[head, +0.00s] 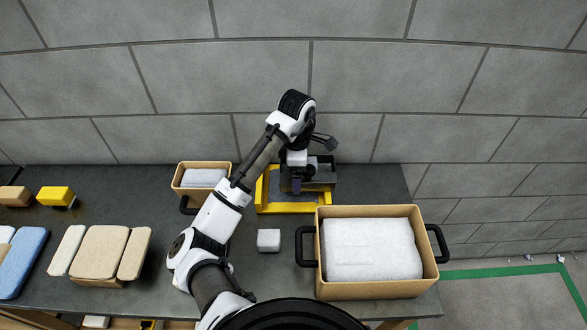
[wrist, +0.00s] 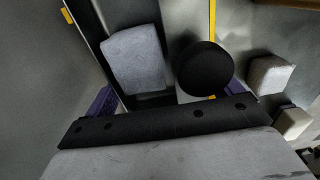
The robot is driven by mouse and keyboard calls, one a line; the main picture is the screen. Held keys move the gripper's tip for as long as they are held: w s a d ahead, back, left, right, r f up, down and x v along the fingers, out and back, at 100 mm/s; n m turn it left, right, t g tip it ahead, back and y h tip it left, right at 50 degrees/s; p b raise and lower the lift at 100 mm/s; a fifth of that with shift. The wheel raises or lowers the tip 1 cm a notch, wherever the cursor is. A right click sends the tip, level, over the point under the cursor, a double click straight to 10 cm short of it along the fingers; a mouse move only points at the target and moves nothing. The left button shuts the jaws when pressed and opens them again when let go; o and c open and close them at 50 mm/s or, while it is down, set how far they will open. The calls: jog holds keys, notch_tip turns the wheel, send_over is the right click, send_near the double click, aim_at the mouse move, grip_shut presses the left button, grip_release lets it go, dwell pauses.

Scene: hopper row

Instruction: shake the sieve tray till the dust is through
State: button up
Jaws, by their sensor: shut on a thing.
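A dark sieve tray (head: 322,178) sits over a yellow frame (head: 264,204) at the back middle of the bench. A grey block (head: 313,163) lies in it; the block also shows in the wrist view (wrist: 137,58). My gripper (head: 297,186) points down at the tray and is shut on it. In the wrist view my gripper (wrist: 170,93) shows purple fingers at either side, with a round black knob (wrist: 203,68) ahead of them. The exact contact is hidden, and I cannot make out any dust.
A large tan bin (head: 430,268) with a white block stands at the right, and a small tan bin (head: 177,180) at the left. Tan, white, blue and yellow pieces fill the bench's left. A wall (head: 200,80) stands behind.

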jog(key=a, duration=0.7)
jog(key=shift+a, duration=0.4)
jog(key=o, duration=0.9)
notch_tip(320, 180, up, 14)
jog(key=shift+b, duration=0.35)
jog(key=shift+s+f, duration=0.1)
jog(key=shift+f, duration=0.05)
